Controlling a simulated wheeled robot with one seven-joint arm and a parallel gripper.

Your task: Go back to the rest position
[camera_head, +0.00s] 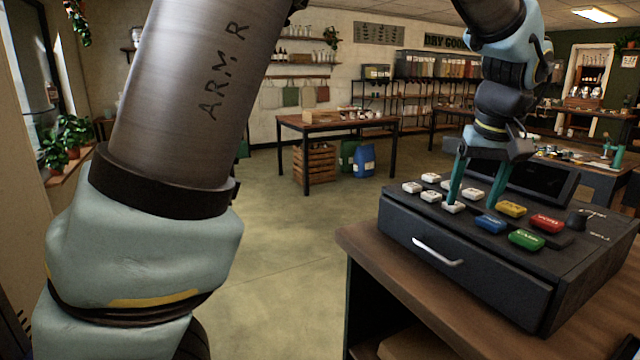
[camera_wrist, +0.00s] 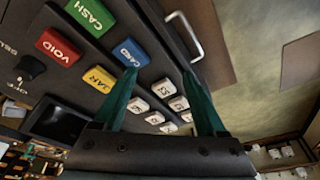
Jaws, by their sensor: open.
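My gripper (camera_head: 476,184) is over the black cash register (camera_head: 470,262) on the right in the head view. Its two teal fingers point down and stand apart with nothing between them. The fingertips are at the register's keys; I cannot tell whether they touch. In the wrist view my gripper (camera_wrist: 165,85) is open over the white number keys (camera_wrist: 163,88) and the blue key (camera_wrist: 130,53). The red VOID key (camera_head: 547,223), green CASH key (camera_head: 526,240) and yellow key (camera_head: 511,209) lie right of the fingers in the head view.
The register stands on a wooden counter (camera_head: 362,248) at the right. Its drawer (camera_head: 462,268) is shut. A table (camera_head: 338,124) with a crate below, a blue bucket (camera_head: 364,161) and shelves stand farther back. The floor left of the counter is clear.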

